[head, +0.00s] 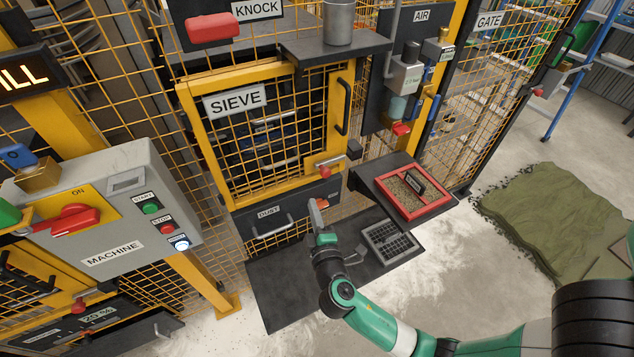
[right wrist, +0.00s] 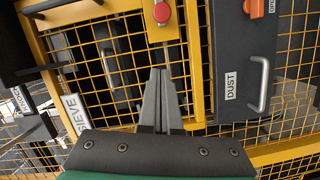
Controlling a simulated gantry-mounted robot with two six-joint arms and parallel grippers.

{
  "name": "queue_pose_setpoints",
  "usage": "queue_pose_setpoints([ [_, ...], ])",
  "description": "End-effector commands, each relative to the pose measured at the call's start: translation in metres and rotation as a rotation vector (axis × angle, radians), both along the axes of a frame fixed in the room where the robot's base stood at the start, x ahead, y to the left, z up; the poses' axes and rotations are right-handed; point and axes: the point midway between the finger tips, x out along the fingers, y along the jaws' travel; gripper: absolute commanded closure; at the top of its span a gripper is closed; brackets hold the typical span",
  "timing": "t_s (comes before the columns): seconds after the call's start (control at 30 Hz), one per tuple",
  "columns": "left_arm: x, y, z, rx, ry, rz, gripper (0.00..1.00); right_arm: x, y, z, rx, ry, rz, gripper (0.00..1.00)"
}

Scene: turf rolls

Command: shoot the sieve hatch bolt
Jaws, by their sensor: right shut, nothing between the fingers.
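The sieve hatch (head: 262,72) is a yellow-framed mesh door marked SIEVE, and it looks closed in its frame. Its bolt (head: 332,163) is a light metal bar at the lower right corner. A red knob (head: 325,173) hangs from it, and a dark block (head: 353,149) sits to its right. In the right wrist view the red knob (right wrist: 161,13) is at the top centre, beyond my fingertips. My right gripper (head: 317,203) is shut and empty, just below the knob and in front of the dust drawer. In the right wrist view its fingers (right wrist: 159,72) are together, apart from the knob.
The dust drawer (head: 290,210) with its handle is under the hatch. A dark shelf (head: 285,285) lies below, bearing a small grid tray (head: 390,241). A red-rimmed tray (head: 446,207) juts out at right. The machine control box (head: 120,225) stands at left.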

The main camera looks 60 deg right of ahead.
Motion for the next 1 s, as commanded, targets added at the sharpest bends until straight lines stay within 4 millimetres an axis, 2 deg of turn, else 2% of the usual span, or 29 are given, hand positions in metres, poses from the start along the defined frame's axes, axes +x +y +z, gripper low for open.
queue_pose_setpoints([
  [0.23,0.0,0.0,0.0,0.0,0.0,0.0,1.0,0.001,-0.001,0.001,0.002,-0.004,-0.001,1.0],
  [0.37,0.0,0.0,-0.002,0.0,0.0,0.0,1.0,0.007,-0.009,0.001,0.003,-0.005,-0.003,1.0],
  [0.8,0.0,0.0,-0.019,0.0,0.0,0.0,1.0,0.063,-0.079,-0.006,0.003,-0.008,-0.003,1.0],
  [0.83,0.0,0.0,-0.019,0.0,0.0,0.0,1.0,0.064,-0.083,-0.006,0.003,-0.006,-0.004,1.0],
  [1.0,0.0,0.0,-0.015,0.0,0.0,0.0,1.0,0.045,-0.102,-0.012,0.005,-0.005,-0.002,1.0],
])
